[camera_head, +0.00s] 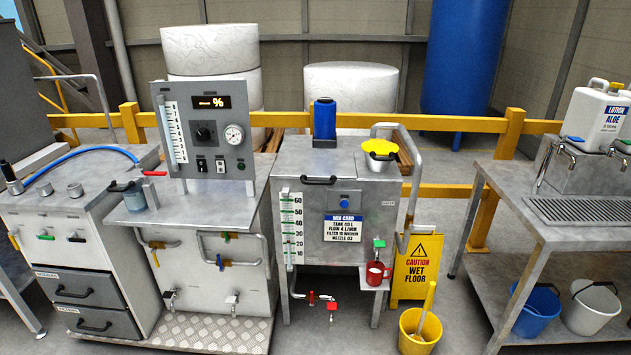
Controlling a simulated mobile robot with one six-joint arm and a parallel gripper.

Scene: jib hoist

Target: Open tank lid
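The grey metal tank (375,235) stands in the middle, with a level scale and a "MIX CARD" label on its front. Its flat top lid (300,160) looks closed, lying level on the tank. A dark bar handle (319,180) is at the lid's front edge. A blue cylinder (324,119) stands upright at the back of the tank top. A round yellow piece (380,147) sits at the top right. My gripper is not in view.
A control panel (207,130) with gauge and switches stands left of the tank. A bent pipe (416,175) rises on its right side. A red mug (376,273) sits on a small front shelf. A yellow wet floor sign (416,265) and yellow bucket (420,330) stand right.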

